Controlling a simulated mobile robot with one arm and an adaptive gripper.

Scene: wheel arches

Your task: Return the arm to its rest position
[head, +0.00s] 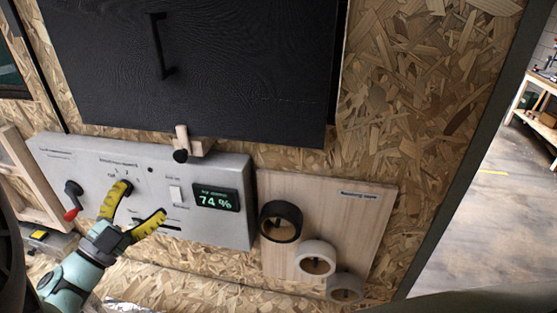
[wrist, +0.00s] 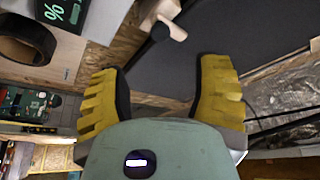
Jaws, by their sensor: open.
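My gripper (head: 138,212) is in the lower left of the head view, in front of a grey control panel (head: 225,228). Its two yellow ribbed fingers are spread wide apart with nothing between them. In the wrist view my gripper (wrist: 160,95) also shows open and empty, with both yellow fingers in sight. Part of the panel behind the fingers is hidden. I cannot tell from the head view how far the fingertips are from the panel.
The panel carries a red-tipped crank (head: 72,200), a white switch (head: 176,195) and a display (head: 216,199) reading 74 %. A black cabinet door (head: 240,60) is above. Tape rolls hang on a wooden board (head: 350,215) to the right. Open floor (head: 480,220) lies at far right.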

